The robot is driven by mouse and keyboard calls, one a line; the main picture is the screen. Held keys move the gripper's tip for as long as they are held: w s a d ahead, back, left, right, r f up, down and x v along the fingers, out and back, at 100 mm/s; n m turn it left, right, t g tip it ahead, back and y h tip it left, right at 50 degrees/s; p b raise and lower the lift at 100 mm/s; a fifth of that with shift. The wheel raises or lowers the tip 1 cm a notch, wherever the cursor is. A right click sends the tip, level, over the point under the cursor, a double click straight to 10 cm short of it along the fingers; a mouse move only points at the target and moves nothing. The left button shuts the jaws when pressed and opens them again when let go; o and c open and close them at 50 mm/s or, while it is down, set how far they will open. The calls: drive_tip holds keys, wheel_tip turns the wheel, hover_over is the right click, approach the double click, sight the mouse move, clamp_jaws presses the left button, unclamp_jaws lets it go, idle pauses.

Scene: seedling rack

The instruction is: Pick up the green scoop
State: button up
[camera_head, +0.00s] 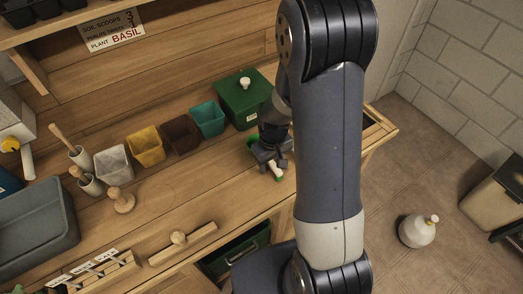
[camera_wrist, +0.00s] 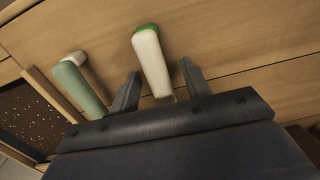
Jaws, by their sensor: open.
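A scoop with a cream handle and bright green end (camera_wrist: 150,55) lies on the wooden bench. In the head view its green end (camera_head: 279,178) shows beside my gripper (camera_head: 270,160), and a bit of green shows on the gripper's far side. In the wrist view my gripper (camera_wrist: 160,69) is open, with one finger on each side of the cream handle. I cannot tell whether either finger touches it. The scoop's far part is hidden by the gripper body.
A pale green handled tool (camera_wrist: 82,90) lies left of the scoop in the wrist view, near a dark speckled tray (camera_wrist: 35,105). A lidded green box (camera_head: 243,98) and several coloured pots, including a teal pot (camera_head: 208,119), stand behind. Bare bench (camera_head: 215,195) lies to the left.

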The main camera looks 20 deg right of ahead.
clamp_jaws()
idle(0.5)
drive_tip(key=shift+r, duration=0.1)
wheel_tip(320, 180, up, 10)
drive_tip(key=shift+f+b, duration=0.1)
drive_tip(key=shift+b, duration=0.3)
idle(0.3)
drive_tip(key=c, duration=0.7)
unclamp_jaws()
drive_tip(key=shift+c, duration=0.2)
clamp_jaws()
